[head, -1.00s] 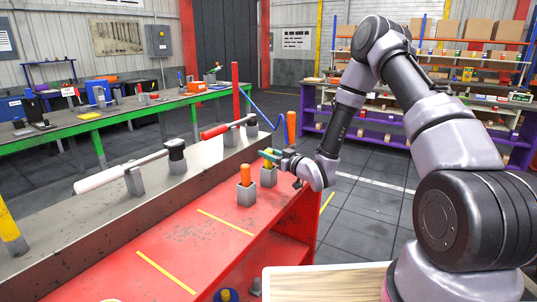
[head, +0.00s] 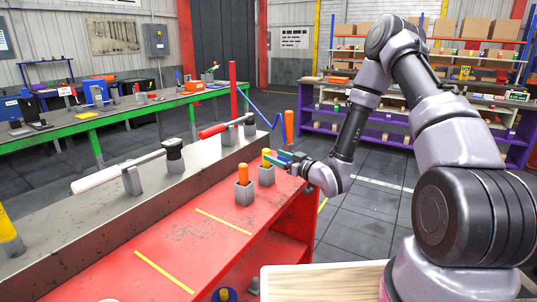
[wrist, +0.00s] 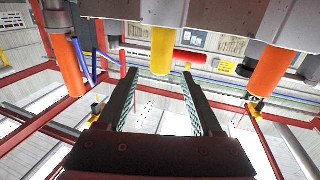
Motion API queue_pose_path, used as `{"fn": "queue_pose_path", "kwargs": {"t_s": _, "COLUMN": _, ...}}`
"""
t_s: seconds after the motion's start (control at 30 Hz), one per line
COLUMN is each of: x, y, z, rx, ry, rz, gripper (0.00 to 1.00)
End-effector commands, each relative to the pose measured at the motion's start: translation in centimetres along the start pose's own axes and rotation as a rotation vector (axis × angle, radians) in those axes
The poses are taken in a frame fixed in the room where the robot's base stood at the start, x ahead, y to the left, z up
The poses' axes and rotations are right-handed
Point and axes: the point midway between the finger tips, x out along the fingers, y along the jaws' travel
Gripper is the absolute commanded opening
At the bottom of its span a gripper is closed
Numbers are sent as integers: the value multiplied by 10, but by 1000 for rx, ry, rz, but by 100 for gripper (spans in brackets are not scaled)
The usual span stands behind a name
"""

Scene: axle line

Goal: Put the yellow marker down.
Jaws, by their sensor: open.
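The yellow marker (head: 266,157) stands upright in a grey square holder (head: 266,176) on the red bench. In the wrist view, which looks upside down, the yellow marker (wrist: 161,50) hangs from its holder (wrist: 163,12) at top centre. My gripper (head: 279,157) is just right of the marker in the head view, at about its height. In the wrist view my gripper (wrist: 160,80) is open, its two fingers apart with nothing between them. The marker is just beyond the fingertips, apart from both.
An orange marker (head: 243,174) stands in a nearer grey holder (head: 244,194). Another orange post (head: 289,127) rises behind my gripper. A metal beam with a white-ended and red shaft (head: 122,175) runs along the left. The red bench top (head: 190,230) is clear in front.

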Motion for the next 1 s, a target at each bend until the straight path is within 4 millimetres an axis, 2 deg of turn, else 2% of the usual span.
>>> {"fn": "queue_pose_path", "kwargs": {"t_s": 0.1, "x": -27, "y": 1, "z": 0, "rx": 4, "ry": -2, "rz": 3, "gripper": 67}}
{"fn": "queue_pose_path", "kwargs": {"t_s": 0.3, "x": -56, "y": 1, "z": 0, "rx": 2, "ry": -2, "rz": 2, "gripper": 67}}
{"fn": "queue_pose_path", "kwargs": {"t_s": 0.47, "x": -65, "y": 0, "z": 0, "rx": 0, "ry": 0, "rz": 0, "gripper": 67}}
{"fn": "queue_pose_path", "kwargs": {"t_s": 0.6, "x": -64, "y": 5, "z": -3, "rx": -9, "ry": -22, "rz": 6, "gripper": 67}}
{"fn": "queue_pose_path", "kwargs": {"t_s": 0.77, "x": -60, "y": 32, "z": -18, "rx": -43, "ry": -152, "rz": 59, "gripper": 67}}
{"fn": "queue_pose_path", "kwargs": {"t_s": 0.87, "x": -63, "y": 58, "z": -37, "rx": -62, "ry": -268, "rz": 126, "gripper": 67}}
{"fn": "queue_pose_path", "kwargs": {"t_s": 1.0, "x": -78, "y": 88, "z": -72, "rx": -62, "ry": -414, "rz": 246, "gripper": 67}}
